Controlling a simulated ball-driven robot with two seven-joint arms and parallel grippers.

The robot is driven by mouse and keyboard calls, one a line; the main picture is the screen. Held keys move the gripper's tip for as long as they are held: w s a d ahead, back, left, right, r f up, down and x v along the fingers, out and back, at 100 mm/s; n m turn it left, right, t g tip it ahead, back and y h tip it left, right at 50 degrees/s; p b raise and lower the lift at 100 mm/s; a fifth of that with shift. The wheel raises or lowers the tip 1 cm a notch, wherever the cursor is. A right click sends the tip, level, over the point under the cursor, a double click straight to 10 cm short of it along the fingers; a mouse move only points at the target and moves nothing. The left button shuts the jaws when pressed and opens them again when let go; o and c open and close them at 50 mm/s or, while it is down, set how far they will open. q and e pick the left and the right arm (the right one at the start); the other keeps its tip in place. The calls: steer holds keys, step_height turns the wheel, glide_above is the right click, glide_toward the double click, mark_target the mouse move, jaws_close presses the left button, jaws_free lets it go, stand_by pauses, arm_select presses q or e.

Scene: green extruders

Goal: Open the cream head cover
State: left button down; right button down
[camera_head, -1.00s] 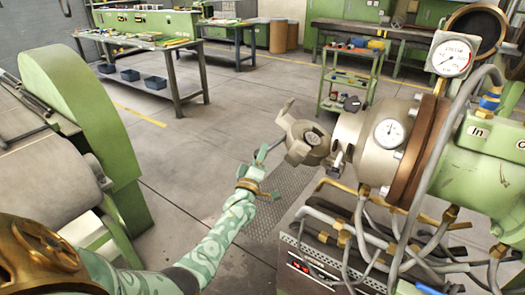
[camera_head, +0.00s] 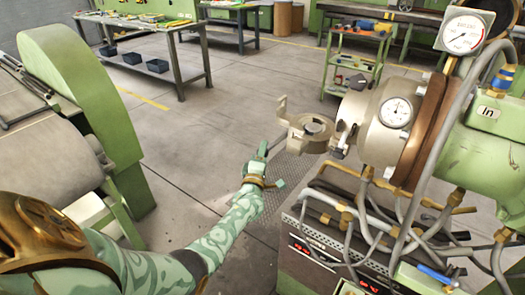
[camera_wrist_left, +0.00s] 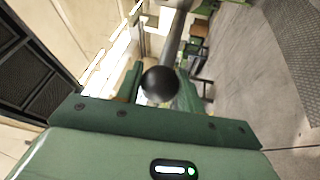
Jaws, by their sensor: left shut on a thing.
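The cream head cover (camera_head: 312,128) is a round piece with lugs, at the left end of the cream barrel head (camera_head: 372,122). It stands out to the left and tilted; its hinge side is hard to make out. My left gripper (camera_head: 263,153) is below and left of the cover in the head view. In the left wrist view a black ball knob (camera_wrist_left: 160,84) on a grey rod (camera_wrist_left: 177,38) sits between my green jaws, which are shut on it. The rod's far end is unclear. My right gripper is in neither view.
A dial gauge (camera_head: 394,112) sits on the head and another gauge (camera_head: 463,33) stands above it. Hoses and brass fittings (camera_head: 350,215) crowd below. A green machine guard (camera_head: 85,110) stands at left. The floor between is open.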

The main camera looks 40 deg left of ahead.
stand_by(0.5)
arm_select(q)
steer(key=c, duration=0.9)
jaws_free()
steer(key=shift+s+d+f, duration=0.1)
steer(key=shift+s+d, duration=0.05)
steer(key=shift+s, duration=0.15)
steer(key=p+v, duration=0.3)
steer(key=v, duration=1.2)
steer(key=shift+s+d+f, duration=0.15)
steer(key=shift+s+d, duration=0.05)
steer(key=shift+s, duration=0.05)
